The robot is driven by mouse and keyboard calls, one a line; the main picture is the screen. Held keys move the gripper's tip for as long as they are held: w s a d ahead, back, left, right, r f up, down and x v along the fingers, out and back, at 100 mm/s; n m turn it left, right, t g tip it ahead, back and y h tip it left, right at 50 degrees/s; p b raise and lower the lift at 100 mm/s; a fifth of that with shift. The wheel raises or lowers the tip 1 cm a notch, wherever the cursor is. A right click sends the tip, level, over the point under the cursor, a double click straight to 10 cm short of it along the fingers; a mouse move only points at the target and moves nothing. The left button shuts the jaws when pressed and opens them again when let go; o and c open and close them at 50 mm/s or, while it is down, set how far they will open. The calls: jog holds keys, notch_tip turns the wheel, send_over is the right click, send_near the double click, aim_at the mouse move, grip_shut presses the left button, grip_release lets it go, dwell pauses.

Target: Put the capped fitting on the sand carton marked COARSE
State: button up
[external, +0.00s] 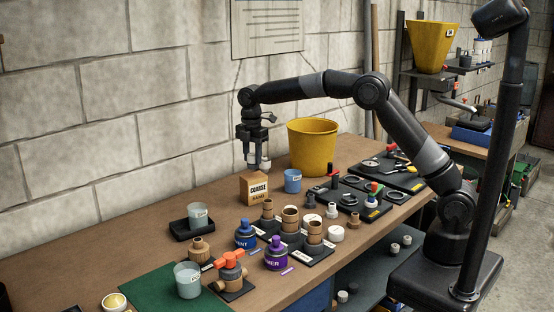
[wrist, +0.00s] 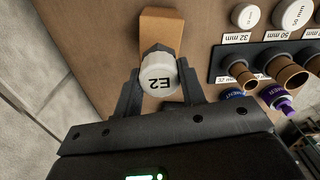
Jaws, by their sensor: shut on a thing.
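My gripper (external: 256,152) is shut on a fitting with a white cap. In the wrist view the cap, marked E2 (wrist: 160,84), sits between the two fingers (wrist: 158,76). In the external view the fitting is small and partly hidden by the fingers. The brown sand carton marked COARSE (external: 254,191) stands upright on the bench just below my gripper. Its top shows beyond the fitting in the wrist view (wrist: 162,27). The fitting is over or very near the carton's top; I cannot tell whether they touch.
A blue cup (external: 293,181) and a yellow bucket (external: 313,147) stand to the carton's right. Pipe fittings on a dark rack (external: 318,252) and blue and purple bottles (external: 277,254) stand in front. A cup on a black tray (external: 187,230) is to the left, with bare bench between.

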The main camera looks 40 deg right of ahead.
aim_at(253, 163)
jog(key=shift+f, duration=1.45)
jog(key=shift+f, duration=0.1)
jog(key=o, duration=1)
